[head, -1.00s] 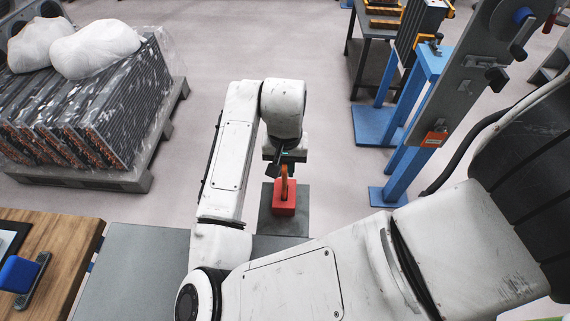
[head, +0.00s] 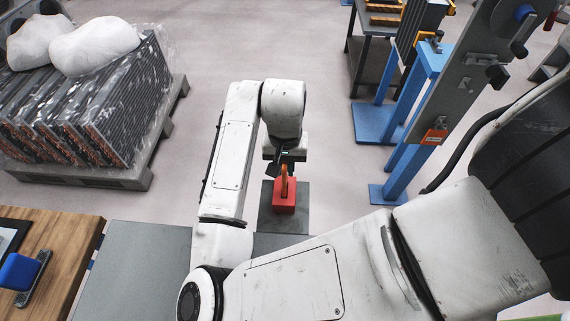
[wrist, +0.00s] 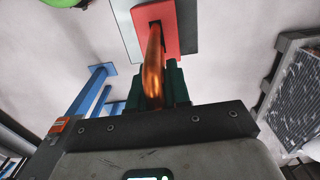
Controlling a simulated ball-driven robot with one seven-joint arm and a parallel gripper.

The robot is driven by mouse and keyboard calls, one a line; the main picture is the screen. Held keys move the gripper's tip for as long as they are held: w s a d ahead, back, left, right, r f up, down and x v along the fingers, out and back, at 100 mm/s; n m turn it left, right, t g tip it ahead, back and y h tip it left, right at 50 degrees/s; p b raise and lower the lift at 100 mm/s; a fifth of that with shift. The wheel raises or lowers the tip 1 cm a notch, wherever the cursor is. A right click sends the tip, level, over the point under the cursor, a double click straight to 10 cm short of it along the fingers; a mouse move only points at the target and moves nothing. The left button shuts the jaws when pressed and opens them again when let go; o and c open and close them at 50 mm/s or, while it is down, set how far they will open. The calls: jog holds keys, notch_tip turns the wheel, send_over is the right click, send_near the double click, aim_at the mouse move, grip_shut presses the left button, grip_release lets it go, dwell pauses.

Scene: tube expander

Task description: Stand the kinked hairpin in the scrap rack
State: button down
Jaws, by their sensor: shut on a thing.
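The copper hairpin (wrist: 155,65) is between the dark green fingers of my gripper (wrist: 155,84) in the wrist view, and the fingers are shut on it. It runs from the fingers to a dark opening in the red block (wrist: 171,14), which looks like the scrap rack. In the head view the hairpin (head: 284,180) shows as an orange upright piece at the top of the red block (head: 284,199), just below my gripper (head: 285,168). How deep its lower end sits is hidden, and I cannot make out the kink.
The red block stands on a dark grey surface (head: 267,219). A grey table top (head: 135,265) and a wooden bench (head: 65,235) lie at front left. A loaded pallet (head: 140,180) is at left. A blue-legged machine (head: 400,170) stands at right. Open floor lies beyond.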

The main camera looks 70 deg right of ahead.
jog(key=shift+f, duration=0.3)
jog(key=shift+c, duration=1)
grip_release()
jog(key=shift+o, duration=0.2)
jog(key=shift+o, duration=0.8)
